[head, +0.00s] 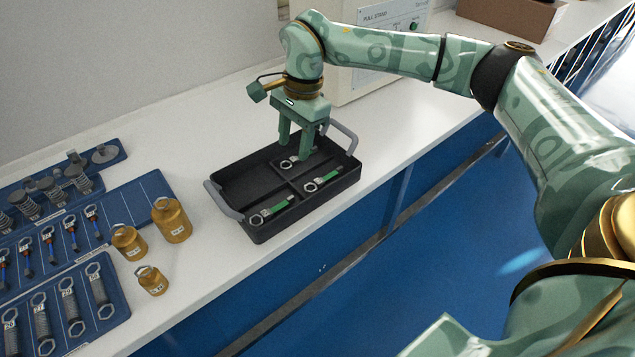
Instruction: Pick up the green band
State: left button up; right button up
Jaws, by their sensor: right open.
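A black tray (259,235) with grey handles and inner dividers stands on the white bench. It holds tools with a ring end and a green band. One green-banded tool (272,210) lies in the front left compartment. Another green-banded tool (325,180) lies in the front right compartment. A third ring-ended tool (287,163) lies in the back right compartment, partly hidden by my fingers. My right gripper (297,149) is open, pointing down over that back right compartment, with nothing seen between its fingers. My left gripper is out of view.
Brass weights (171,220) stand left of the tray, beside blue boards (150,190) of tools and small weights. A pale pull-stand machine (375,75) stands behind my right arm. The bench's front edge runs close to the tray.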

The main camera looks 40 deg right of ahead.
notch_tip(320, 180, up, 3)
jog(key=m+h, duration=0.1)
jog(key=h, duration=0.1)
send_over(320, 180)
jog(key=f+b, duration=0.1)
jog(key=f, duration=0.2)
jog(key=f+b, duration=0.2)
jog(key=f, duration=0.1)
jog(key=f+b, duration=0.1)
jog(key=f, duration=0.3)
jog(key=shift+w+d, duration=0.3)
jog(key=shift+d, duration=0.1)
jog(key=f+b, duration=0.1)
jog(key=f, duration=0.1)
jog(key=f+b, duration=0.1)
jog(key=f, duration=0.1)
jog(key=f+b, duration=0.1)
jog(key=shift+s+a+f+b, duration=0.25)
jog(key=shift+a+f+b, duration=0.05)
jog(key=shift+a+f, duration=0.1)
jog(key=shift+f, duration=0.25)
jog(key=shift+r, duration=0.2)
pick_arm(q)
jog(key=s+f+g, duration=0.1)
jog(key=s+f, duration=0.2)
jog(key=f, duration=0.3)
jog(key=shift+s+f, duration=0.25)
pick_arm(e)
grip_shut()
